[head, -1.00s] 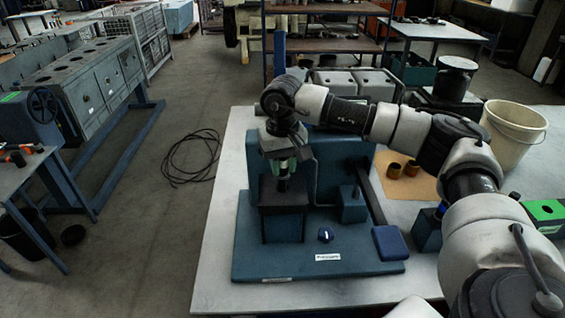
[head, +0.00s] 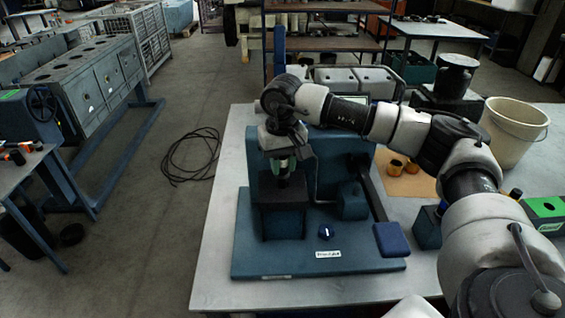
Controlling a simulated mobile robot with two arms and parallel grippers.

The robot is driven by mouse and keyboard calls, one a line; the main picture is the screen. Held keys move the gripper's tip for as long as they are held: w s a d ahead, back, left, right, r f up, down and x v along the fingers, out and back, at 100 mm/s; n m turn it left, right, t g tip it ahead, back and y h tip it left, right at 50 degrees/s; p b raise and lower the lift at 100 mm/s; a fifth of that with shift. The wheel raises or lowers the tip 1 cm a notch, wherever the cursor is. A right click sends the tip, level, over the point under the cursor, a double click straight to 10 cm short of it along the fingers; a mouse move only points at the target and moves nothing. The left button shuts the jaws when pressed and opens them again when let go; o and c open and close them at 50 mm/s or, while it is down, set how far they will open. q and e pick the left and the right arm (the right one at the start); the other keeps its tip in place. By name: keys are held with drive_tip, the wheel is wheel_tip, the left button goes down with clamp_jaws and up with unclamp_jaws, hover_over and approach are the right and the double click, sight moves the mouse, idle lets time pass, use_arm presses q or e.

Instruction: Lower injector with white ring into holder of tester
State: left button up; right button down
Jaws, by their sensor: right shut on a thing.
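My right gripper (head: 282,160) is shut on the injector (head: 284,180), just above the holder (head: 283,208) of the tester. The injector is upright, with a green part between the fingers and a dark lower end. Its lower end meets the top of the dark holder in the picture; I cannot tell how far it is inside. Its white ring cannot be made out. The blue tester (head: 340,260) has a flat base, a back panel and a lever with a blue pad (head: 391,239) at the right. My left gripper is not in view.
The tester stands on a pale table (head: 216,250). To its right are small brass-coloured cups (head: 396,166) on a tan mat (head: 398,187), a white bucket (head: 513,132) and a green-topped box (head: 545,208). My right arm spans the table's right side.

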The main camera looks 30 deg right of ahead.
drive_tip(key=shift+f, duration=0.1)
drive_tip(key=shift+f+b, duration=1)
drive_tip(key=shift+f, duration=0.25)
drive_tip(key=shift+c, duration=2.3)
unclamp_jaws()
drive_tip(key=shift+r+p, duration=2)
drive_tip(key=shift+r, duration=1.55)
